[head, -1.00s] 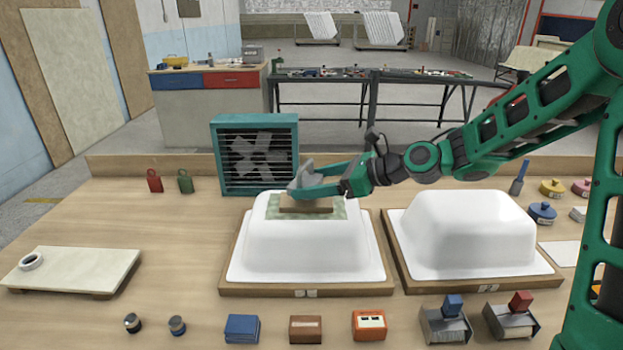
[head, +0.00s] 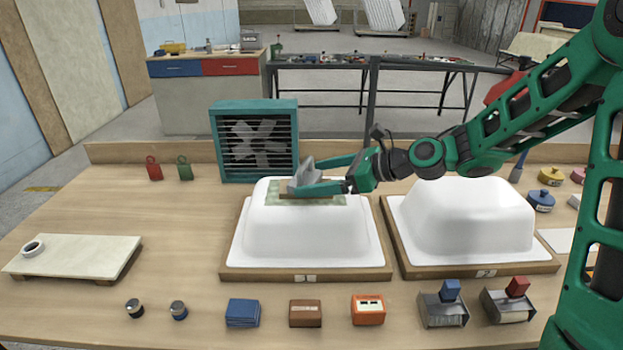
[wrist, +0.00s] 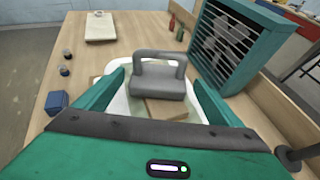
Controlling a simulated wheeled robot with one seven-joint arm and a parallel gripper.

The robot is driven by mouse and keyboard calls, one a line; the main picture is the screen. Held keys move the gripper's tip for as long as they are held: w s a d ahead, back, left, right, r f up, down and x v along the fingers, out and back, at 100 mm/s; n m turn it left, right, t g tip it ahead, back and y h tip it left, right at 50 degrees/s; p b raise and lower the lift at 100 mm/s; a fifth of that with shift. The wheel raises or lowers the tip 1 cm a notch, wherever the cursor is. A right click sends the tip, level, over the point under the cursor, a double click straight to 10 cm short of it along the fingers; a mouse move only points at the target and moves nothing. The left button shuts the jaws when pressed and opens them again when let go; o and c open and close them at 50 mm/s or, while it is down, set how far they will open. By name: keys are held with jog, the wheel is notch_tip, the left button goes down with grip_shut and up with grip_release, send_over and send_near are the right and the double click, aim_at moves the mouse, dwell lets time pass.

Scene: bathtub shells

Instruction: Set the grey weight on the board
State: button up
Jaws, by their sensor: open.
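The grey weight (wrist: 158,86), a block with a loop handle, is between the open fingers of my gripper (wrist: 160,82). In the wrist view its base is over the far part of the brown board (wrist: 167,109) and appears to rest on it. The board lies on a green patch (head: 273,198) on top of the left white shell (head: 310,232). Clear contact under the weight is hidden.
A teal fan box (head: 255,140) stands close behind the left shell. A second white shell (head: 466,220) is to the right. Several small boxes and two dispensers (head: 443,305) line the front. A low cream stand (head: 80,257) is at left, with clear bench between.

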jog(key=v, duration=1)
jog(key=shift+s+d, duration=0.2)
jog(key=shift+d, duration=0.05)
jog(key=s+d+f+n+g+h, duration=0.1)
jog(key=s+d+f+n+h, duration=0.35)
jog(key=d, duration=0.25)
jog(key=s+d+f+n+g+h, duration=0.1)
jog(key=s+d+f+n+h, duration=0.3)
jog(key=d, duration=0.3)
jog(key=s+d+n+g+h, duration=0.1)
jog(key=s+d+n, duration=0.1)
jog(key=s+d, duration=0.2)
jog(key=s+d+n+g+h, duration=0.1)
jog(key=s+d+n, duration=0.2)
jog(key=s, duration=0.8)
jog(key=s+d+r+n+g+h, duration=0.1)
jog(key=s+d+n, duration=0.2)
jog(key=s+d, duration=0.3)
jog(key=shift+s+d+g, duration=0.3)
jog(key=shift+s+d, duration=0.05)
jog(key=shift+s, duration=0.55)
jog(key=shift+h, duration=0.25)
